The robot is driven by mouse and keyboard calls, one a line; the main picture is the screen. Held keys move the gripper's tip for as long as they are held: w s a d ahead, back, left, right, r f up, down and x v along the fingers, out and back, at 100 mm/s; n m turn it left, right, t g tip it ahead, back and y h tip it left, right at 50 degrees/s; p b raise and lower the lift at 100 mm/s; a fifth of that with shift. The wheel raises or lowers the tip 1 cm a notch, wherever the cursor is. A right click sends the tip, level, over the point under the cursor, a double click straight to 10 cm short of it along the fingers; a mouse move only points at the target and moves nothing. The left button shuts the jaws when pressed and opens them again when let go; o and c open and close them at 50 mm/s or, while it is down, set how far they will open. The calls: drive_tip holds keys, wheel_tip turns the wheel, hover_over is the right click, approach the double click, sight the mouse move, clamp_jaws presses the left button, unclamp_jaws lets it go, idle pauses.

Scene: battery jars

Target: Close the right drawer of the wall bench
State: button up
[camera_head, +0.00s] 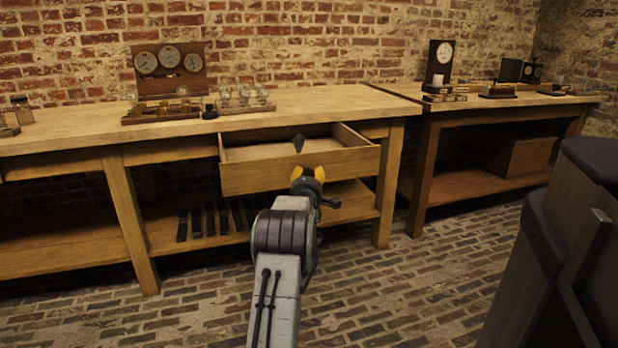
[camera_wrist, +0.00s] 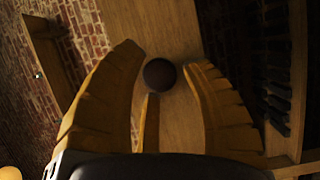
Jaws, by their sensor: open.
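The wall bench (camera_head: 60,135) stands along the brick wall. Its right drawer (camera_head: 300,172) is pulled out, and its open inside shows from above. In the wrist view the drawer's wooden front (camera_wrist: 150,22) fills the middle, with a round dark knob (camera_wrist: 160,74) on it. My gripper (camera_head: 308,173), with yellow fingers, is in front of the drawer front, near its middle. In the wrist view my gripper (camera_wrist: 167,57) is open, with fingers on either side of the knob. I cannot tell whether they touch it.
Gauges on a board (camera_head: 170,62) and a tray of glass jars (camera_head: 240,102) stand on the bench top. A lower shelf (camera_head: 350,203) runs below the drawer. A second bench (camera_head: 480,108) stands at right. A dark bulky object (camera_head: 565,240) fills the right foreground. The brick floor between is clear.

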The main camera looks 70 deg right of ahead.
drive_tip(key=shift+w+d, duration=0.15)
drive_tip(key=shift+d, duration=0.5)
drive_tip(key=shift+o, duration=0.2)
clamp_jaws()
